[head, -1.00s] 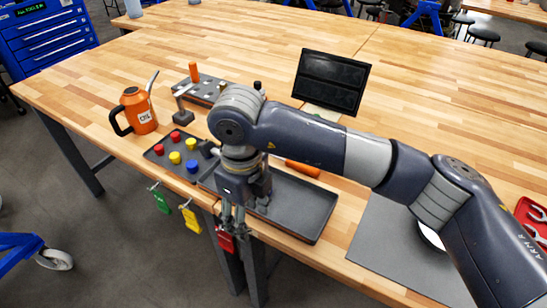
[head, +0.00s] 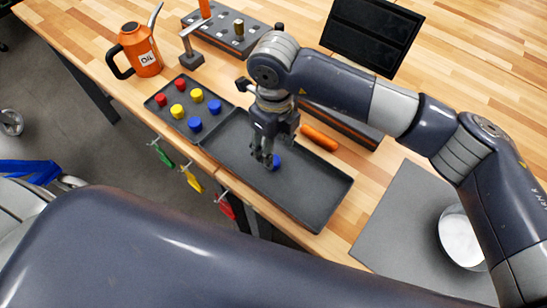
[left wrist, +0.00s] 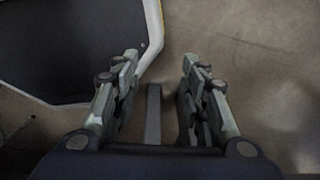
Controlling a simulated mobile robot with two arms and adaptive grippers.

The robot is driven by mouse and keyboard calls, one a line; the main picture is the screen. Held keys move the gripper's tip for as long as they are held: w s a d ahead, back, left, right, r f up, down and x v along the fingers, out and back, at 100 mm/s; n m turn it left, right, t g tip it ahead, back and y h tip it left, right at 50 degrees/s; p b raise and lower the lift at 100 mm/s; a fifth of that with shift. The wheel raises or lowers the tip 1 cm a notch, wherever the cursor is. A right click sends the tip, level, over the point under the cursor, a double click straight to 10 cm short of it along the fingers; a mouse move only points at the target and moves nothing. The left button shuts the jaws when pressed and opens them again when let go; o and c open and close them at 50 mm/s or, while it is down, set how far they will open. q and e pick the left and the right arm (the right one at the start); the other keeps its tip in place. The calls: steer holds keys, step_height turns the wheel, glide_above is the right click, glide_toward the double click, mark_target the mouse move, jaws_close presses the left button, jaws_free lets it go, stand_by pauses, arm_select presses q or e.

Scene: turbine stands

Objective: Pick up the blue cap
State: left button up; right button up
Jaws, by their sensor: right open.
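A blue cap (head: 276,162) lies in the large dark tray (head: 318,205) in the head view, partly hidden by my right gripper (head: 266,158). My right gripper is open and points down, its fingers close beside this cap. I cannot tell whether they touch it. Two more blue caps, a front one (head: 195,124) and a back one (head: 215,106), sit in the small dark tray (head: 153,103) to the left. My left gripper (left wrist: 159,62) is open and empty over the floor in the left wrist view; its fingers do not show in the head view.
Red caps (head: 160,99) and yellow caps (head: 177,111) share the small tray. An orange oil can (head: 139,50) and a dark stand (head: 190,58) are behind. An orange handle (head: 319,138) lies beyond the large tray. A grey mat (head: 393,222) with a bowl (head: 462,238) is at right.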

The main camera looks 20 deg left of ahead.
steer(key=f+p, duration=0.2)
steer(key=f, duration=0.2)
steer(key=shift+s+p, duration=0.2)
steer(key=shift+p, duration=0.1)
steer(key=shift+f, duration=0.4)
steer(key=shift+a+f, duration=0.1)
steer(key=shift+f, duration=0.05)
steer(key=shift+w, duration=0.1)
arm_select(q)
steer(key=r, duration=0.1)
steer(key=w+r, duration=0.1)
steer(key=shift+w+d+r, duration=0.1)
steer(key=shift+w+r, duration=0.1)
steer(key=shift+r, duration=0.2)
arm_select(e)
steer(key=c, duration=0.9)
